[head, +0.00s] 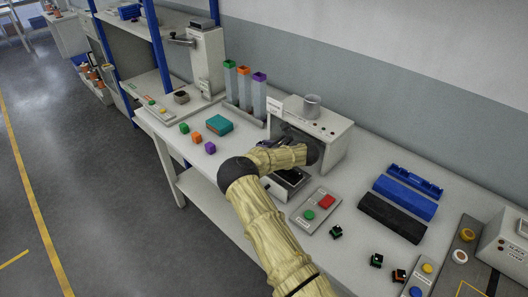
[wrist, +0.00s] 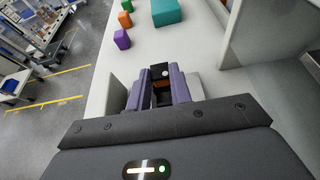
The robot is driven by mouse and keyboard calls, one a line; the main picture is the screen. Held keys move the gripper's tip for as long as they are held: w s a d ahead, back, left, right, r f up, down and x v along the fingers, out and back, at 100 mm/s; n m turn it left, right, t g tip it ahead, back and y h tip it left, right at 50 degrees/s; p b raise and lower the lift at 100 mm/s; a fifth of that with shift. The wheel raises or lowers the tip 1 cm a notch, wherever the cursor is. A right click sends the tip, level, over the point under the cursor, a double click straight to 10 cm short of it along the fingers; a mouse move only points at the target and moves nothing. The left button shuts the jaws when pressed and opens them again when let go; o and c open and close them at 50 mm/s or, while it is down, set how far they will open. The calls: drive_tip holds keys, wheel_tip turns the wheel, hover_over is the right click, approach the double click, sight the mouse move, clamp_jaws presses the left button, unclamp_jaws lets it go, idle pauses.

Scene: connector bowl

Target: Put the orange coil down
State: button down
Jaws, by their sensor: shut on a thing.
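My gripper (wrist: 158,92) is shut on the orange coil (wrist: 160,84), a small dark block with an orange band, held between two purple-grey fingers in the wrist view. The gripper points left along the white table. In the head view my gripper (head: 270,143) is partly hidden behind my forearm, in front of the grey-white machine (head: 335,140). The held coil cannot be made out there. Whether it touches the table cannot be told.
Green (head: 184,128), orange (head: 197,138) and purple (head: 210,148) cubes and a teal block (head: 220,124) lie left of the gripper. Tall tubes (head: 245,90) stand behind. A button panel (head: 315,210) and small dark parts (head: 376,261) lie right. Table's front-left surface is clear.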

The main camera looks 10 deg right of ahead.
wheel_tip(320, 180, down, 3)
drive_tip(key=shift+d+f+p, duration=0.1)
drive_tip(key=shift+d+p, duration=0.05)
drive_tip(key=shift+p, duration=0.15)
drive_tip(key=shift+f, duration=0.15)
drive_tip(key=c, duration=1.3)
unclamp_jaws()
drive_tip(key=shift+o, duration=0.2)
drive_tip(key=shift+r, duration=0.2)
drive_tip(key=b+v, duration=0.2)
drive_tip(key=v, duration=0.9)
drive_tip(key=shift+s+d+r, duration=0.15)
drive_tip(key=shift+s+r, duration=0.05)
drive_tip(key=shift+s, duration=0.15)
